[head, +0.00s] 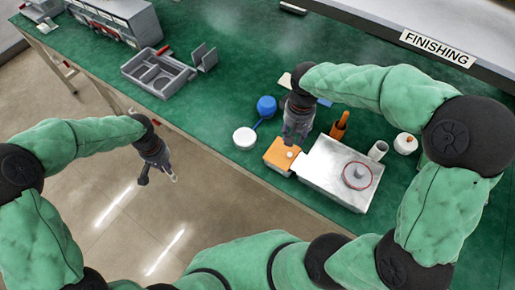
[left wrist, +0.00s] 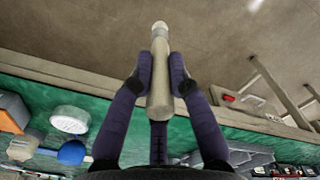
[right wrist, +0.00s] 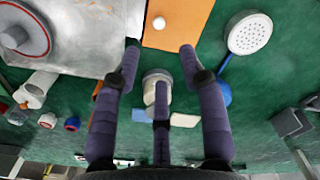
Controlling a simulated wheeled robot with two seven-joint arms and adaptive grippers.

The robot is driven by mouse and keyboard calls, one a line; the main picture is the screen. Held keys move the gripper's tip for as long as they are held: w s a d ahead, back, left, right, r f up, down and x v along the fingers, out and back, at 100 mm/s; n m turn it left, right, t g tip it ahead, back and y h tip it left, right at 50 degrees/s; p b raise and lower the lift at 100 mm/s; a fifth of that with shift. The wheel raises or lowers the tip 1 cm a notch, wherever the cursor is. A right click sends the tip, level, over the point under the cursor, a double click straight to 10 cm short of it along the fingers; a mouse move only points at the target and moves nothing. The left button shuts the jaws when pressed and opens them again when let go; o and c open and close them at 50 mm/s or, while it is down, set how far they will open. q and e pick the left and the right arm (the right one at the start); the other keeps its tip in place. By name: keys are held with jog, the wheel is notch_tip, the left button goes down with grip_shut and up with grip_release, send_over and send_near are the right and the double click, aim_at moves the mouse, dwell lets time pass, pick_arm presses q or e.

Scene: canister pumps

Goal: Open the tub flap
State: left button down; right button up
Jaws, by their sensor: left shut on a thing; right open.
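The flap lies flat and looks closed; in the right wrist view the orange top (right wrist: 180,30) and knob (right wrist: 158,23) show ahead of the fingertips. My right gripper (head: 291,138) is open and empty, just behind the flap and apart from the knob; it also shows in the right wrist view (right wrist: 160,48). My left gripper (left wrist: 160,70) is shut on a pale grey cylinder (left wrist: 160,95) with a whitish tip, beyond the table's front edge.
The metal box (head: 320,173) carries a red-ringed disc (head: 357,175). A white round head (head: 245,138) and a blue part (head: 266,106) lie left of the tub. Orange and white containers stand right.

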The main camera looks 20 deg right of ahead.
aim_at(290, 154)
pick_arm(q)
notch_tip(290, 154, down, 4)
jog(key=b, duration=0.3)
jog(key=shift+r+b, duration=0.15)
jog(key=shift+b, duration=0.15)
pick_arm(e)
notch_tip(290, 154, down, 12)
jog(key=shift+r, duration=0.1)
grip_shut()
